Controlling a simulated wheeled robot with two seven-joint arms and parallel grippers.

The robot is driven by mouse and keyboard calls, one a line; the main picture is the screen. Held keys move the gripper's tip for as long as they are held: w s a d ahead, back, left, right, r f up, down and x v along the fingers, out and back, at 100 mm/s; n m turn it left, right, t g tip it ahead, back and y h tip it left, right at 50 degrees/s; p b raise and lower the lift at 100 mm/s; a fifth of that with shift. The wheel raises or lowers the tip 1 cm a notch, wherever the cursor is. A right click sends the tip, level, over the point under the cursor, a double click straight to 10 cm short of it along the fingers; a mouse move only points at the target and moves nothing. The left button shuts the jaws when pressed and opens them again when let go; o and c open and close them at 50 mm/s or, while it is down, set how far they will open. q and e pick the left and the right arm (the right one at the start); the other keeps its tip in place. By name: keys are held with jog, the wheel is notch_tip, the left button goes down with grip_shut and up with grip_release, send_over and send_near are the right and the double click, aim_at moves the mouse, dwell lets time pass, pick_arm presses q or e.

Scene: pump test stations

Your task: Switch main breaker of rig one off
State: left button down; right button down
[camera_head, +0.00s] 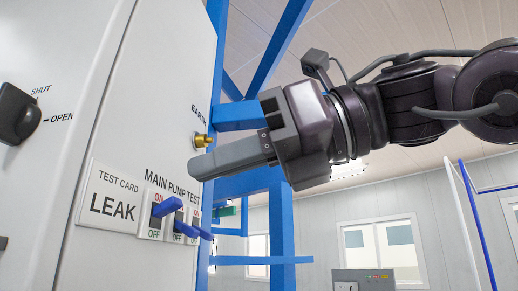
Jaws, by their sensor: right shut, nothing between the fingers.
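The main breaker is a blue lever (167,207) on a white plate under the word MAIN, with ON above it and OFF below. It sticks out from the panel and tilts a little up, toward ON. My right gripper (198,172) is shut and empty. Its fingertips are above and to the right of the main lever in the picture, near the panel front, apart from the lever. I cannot tell the exact depth gap. My left gripper is not in view.
Blue PUMP (185,229) and TEST (204,234) levers sit close to the right, tilting down. A brass EARTH stud (202,141) is just above my right gripper. A LEAK test card (112,202) and black rotary handle (17,114) are left. Blue frame posts (281,235) stand behind.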

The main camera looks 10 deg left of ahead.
aim_at(178, 199)
jog(key=shift+x, duration=0.9)
jog(key=shift+a+f, duration=0.1)
jog(key=shift+a, duration=0.2)
jog(key=shift+w+f, duration=0.1)
jog(key=shift+f+b, duration=0.35)
jog(key=shift+d+f+b, duration=0.1)
jog(key=shift+f+b, duration=0.45)
jog(key=shift+f, duration=0.25)
jog(key=shift+r, duration=0.1)
